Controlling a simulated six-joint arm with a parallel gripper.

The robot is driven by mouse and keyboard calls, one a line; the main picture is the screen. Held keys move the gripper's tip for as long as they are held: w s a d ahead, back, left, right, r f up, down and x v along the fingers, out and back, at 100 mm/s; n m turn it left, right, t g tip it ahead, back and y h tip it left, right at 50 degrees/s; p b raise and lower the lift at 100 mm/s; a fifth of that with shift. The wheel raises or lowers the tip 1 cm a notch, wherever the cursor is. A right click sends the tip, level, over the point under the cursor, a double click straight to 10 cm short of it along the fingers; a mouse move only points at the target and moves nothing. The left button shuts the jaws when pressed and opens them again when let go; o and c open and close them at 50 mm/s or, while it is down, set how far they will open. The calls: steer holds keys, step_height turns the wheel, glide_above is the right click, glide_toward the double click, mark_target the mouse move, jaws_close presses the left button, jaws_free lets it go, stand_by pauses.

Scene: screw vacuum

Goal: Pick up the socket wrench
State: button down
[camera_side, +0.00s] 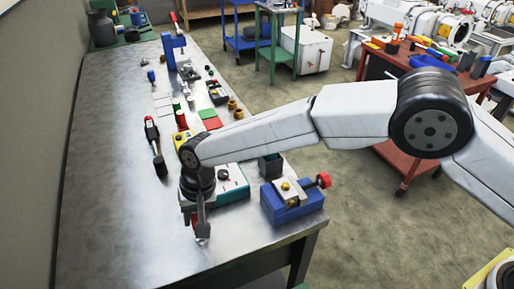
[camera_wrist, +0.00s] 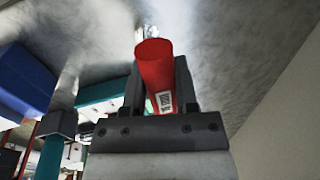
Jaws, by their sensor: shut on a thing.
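My gripper (camera_side: 201,232) points down over the near end of the steel bench, left of the blue vise. In the wrist view the gripper (camera_wrist: 160,100) has its dark jaws on both sides of a red cylindrical handle (camera_wrist: 154,63) with a white label, and is shut on it. This looks like the socket wrench's handle; the rest of the tool is hidden by the jaws and blurred. In the side view the held thing is mostly hidden by my gripper. Another long tool (camera_side: 152,135) with a red and black grip lies farther back on the bench.
A blue vise (camera_side: 290,203) with a red knob stands to the right of my gripper, near the bench edge. A teal and white box (camera_side: 232,184) is close behind it. Small parts line the bench's right side. The bench's left side (camera_side: 105,185) is clear.

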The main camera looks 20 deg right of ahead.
steer(key=shift+r, duration=1.5)
steer(key=s+d+r, duration=0.8)
steer(key=s+r, duration=0.2)
steer(key=s, duration=0.1)
steer(key=shift+d, duration=0.25)
stand_by(0.6)
steer(key=w+d+r+m, duration=0.3)
steer(key=w+d+m, duration=0.1)
steer(key=w+d, duration=0.7)
steer(key=shift+d+t, duration=0.4)
steer(key=shift+d, duration=0.85)
steer(key=shift+f, duration=0.2)
